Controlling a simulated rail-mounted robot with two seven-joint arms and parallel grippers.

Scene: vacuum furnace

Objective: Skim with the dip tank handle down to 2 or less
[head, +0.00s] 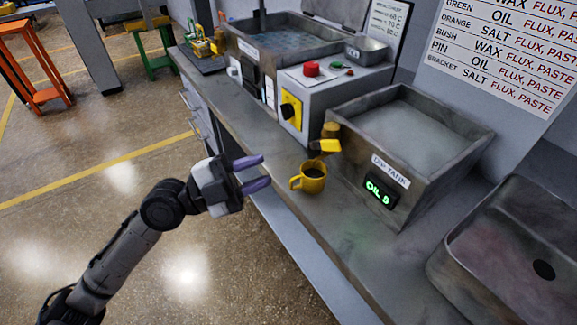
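The dip tank (420,150) is a grey open metal tank, labelled DIP TANK, on the right half of the bench. Its green display (378,193) appears to read OIL 5. A yellow handle (325,147) with a brass-coloured part sticks out at the tank's left front corner. A yellow mug (311,178) with dark contents stands on the bench just below the handle. My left gripper (262,172) has purple fingers, spread apart with nothing between them. It is left of the mug and handle, apart from both, near the bench's front edge. My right gripper is not in view.
A larger basin (285,38) is farther back. A sink (515,250) lies at right.

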